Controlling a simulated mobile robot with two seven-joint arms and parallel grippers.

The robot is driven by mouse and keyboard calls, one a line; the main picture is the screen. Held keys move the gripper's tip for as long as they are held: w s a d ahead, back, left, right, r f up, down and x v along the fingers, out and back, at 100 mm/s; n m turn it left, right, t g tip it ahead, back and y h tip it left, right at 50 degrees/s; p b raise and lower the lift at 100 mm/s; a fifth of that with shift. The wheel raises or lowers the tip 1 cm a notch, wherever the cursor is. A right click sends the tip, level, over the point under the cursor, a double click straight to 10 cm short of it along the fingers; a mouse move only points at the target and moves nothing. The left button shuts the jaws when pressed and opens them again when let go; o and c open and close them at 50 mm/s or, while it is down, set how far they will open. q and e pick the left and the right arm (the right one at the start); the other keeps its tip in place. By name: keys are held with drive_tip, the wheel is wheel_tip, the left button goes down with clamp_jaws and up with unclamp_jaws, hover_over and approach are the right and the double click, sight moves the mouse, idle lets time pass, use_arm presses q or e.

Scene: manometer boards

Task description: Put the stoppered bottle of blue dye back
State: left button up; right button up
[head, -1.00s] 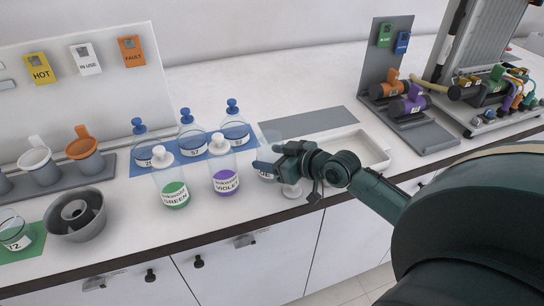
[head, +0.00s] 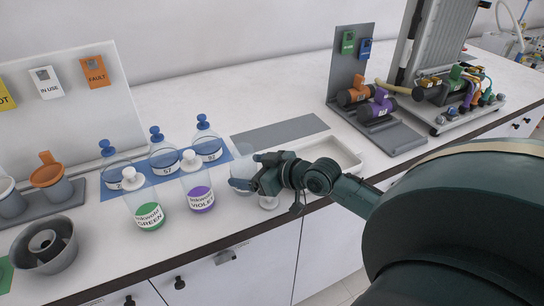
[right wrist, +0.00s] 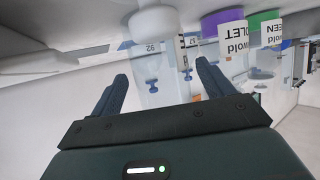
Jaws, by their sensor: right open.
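My right gripper (head: 252,174) is open at the counter's front, right of the violet bottle. It also shows in the right wrist view (right wrist: 160,85), with both fingers apart. A clear glass vessel (head: 241,168) stands behind the fingers in the head view, mostly hidden. In the right wrist view, upside down, clear glass (right wrist: 163,65) shows between and beyond the fingers; I cannot tell whether they touch it. No label for blue dye is readable. Bottles with white stoppers marked GREEN (head: 149,214) and VIOLET (head: 201,199) stand to the left. My left gripper is out of view.
Several blue-stoppered bottles (head: 163,152) stand on a blue mat (head: 117,193). A shallow white tray (head: 352,166) lies right of the gripper, and a grey strip (head: 280,133) lies behind. A grey ring-shaped pot (head: 43,246) stands left.

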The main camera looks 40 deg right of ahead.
drive_tip(key=v, duration=1)
drive_tip(key=shift+s, duration=0.15)
drive_tip(key=shift+r, duration=0.15)
